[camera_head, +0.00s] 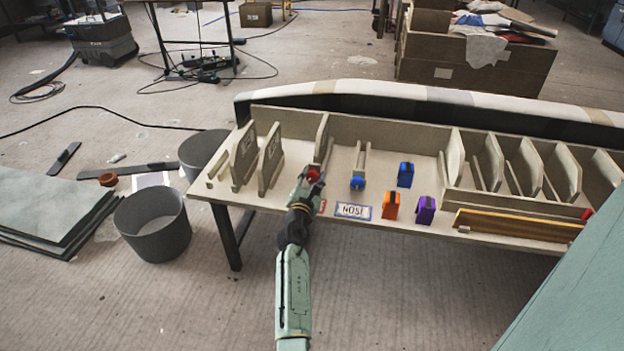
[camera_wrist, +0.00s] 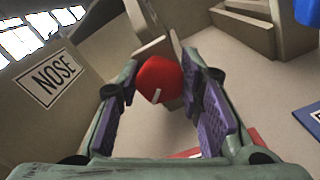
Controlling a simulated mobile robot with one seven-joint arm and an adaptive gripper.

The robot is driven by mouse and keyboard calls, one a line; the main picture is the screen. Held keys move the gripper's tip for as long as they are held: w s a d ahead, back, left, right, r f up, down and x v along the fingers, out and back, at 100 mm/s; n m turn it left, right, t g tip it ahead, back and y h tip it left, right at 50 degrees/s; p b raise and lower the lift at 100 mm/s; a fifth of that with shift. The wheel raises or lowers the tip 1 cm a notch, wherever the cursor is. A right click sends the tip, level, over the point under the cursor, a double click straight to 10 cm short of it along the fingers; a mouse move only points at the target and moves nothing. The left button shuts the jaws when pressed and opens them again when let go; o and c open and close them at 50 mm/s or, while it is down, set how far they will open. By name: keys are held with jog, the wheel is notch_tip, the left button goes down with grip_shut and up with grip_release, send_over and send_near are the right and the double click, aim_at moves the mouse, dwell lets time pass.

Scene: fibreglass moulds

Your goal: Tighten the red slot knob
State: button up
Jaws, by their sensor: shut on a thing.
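The red slot knob (camera_wrist: 160,79) shows in the wrist view between the two fingers of my gripper (camera_wrist: 161,100), on the end of a beige slotted piece (camera_wrist: 149,25). A pale mark shows on the knob's lower face. The purple pads stand on either side of the knob, the right one close against it; contact on the left is not clear. In the head view the red knob (camera_head: 313,175) shows at the tip of my gripper (camera_head: 308,184), near the front of the table. My arm hides part of what lies below it.
A blue knob (camera_head: 357,183) on a similar slotted piece stands to the right. Blue (camera_head: 405,174), orange (camera_head: 391,206) and purple (camera_head: 425,210) blocks stand farther right. A white label (camera_head: 353,211) lies at the table (camera_head: 345,146) front. Upright beige panels (camera_head: 270,157) stand close on the left.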

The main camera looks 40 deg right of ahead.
jog(key=m+b, duration=0.1)
jog(key=m, duration=0.4)
jog(key=shift+f+m+b, duration=0.1)
jog(key=shift+m+b, duration=0.2)
jog(key=m+b, duration=0.2)
jog(key=m, duration=0.3)
jog(key=shift+f+m, duration=0.1)
jog(key=shift+m, duration=0.2)
jog(key=m+b, duration=0.3)
jog(key=m, duration=0.2)
jog(key=m+b, duration=0.4)
jog(key=m, duration=0.2)
jog(key=shift+f+m, duration=0.1)
jog(key=shift+m, duration=0.2)
jog(key=m+b, duration=0.3)
jog(key=m, duration=0.2)
jog(key=shift+m, duration=0.3)
jog(key=m+b, duration=0.2)
jog(key=m, duration=0.3)
jog(key=shift+w+a, duration=0.1)
jog(key=m+b, duration=0.2)
jog(key=m, duration=0.3)
jog(key=shift+m, duration=0.4)
jog(key=m, duration=0.4)
jog(key=shift+r+m+b, duration=0.2)
jog(key=shift+m+b, duration=0.1)
jog(key=shift+m, duration=0.4)
